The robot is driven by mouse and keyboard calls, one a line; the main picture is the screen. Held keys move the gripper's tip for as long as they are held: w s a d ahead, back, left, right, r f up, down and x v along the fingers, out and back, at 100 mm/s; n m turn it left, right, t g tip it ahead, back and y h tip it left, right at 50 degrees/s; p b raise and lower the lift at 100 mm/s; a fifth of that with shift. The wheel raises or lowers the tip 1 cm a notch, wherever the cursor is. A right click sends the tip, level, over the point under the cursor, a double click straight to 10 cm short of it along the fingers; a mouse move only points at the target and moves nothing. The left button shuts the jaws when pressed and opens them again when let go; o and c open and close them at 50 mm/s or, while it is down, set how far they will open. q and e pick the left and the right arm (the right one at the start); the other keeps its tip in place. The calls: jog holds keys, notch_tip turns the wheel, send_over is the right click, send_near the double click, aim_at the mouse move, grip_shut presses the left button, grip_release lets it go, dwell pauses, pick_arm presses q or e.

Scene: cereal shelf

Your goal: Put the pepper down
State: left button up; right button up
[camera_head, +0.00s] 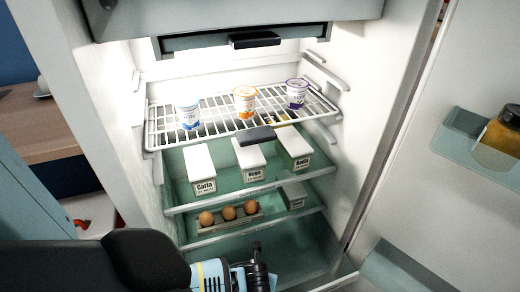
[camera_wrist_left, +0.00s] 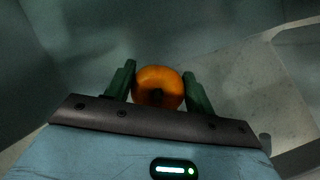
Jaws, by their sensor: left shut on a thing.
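An orange, round pepper (camera_wrist_left: 158,90) sits between the two dark green fingers of my left gripper (camera_wrist_left: 159,73) in the left wrist view. The gripper is shut on it, with a finger against each side. In the head view, my left arm comes in from the lower left and its blue and black wrist (camera_head: 235,277) is at the bottom edge, in front of the lower part of the open fridge. The fingers and the pepper cannot be made out there. My right gripper is not in view.
The wire shelf (camera_head: 222,133) holds several cups. Below it, white cartons (camera_head: 200,165) stand on a glass shelf, and eggs (camera_head: 228,213) lie in a holder on a lower shelf. The open door's rack (camera_head: 468,135) holds a jar (camera_head: 503,130). The fridge bottom (camera_head: 300,250) looks clear.

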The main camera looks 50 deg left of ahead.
pick_arm(q)
notch_tip(320, 180, down, 5)
jog(key=b, duration=0.3)
jog(key=shift+w+r, duration=0.1)
jog(key=shift+r, duration=0.05)
jog(key=o, duration=1)
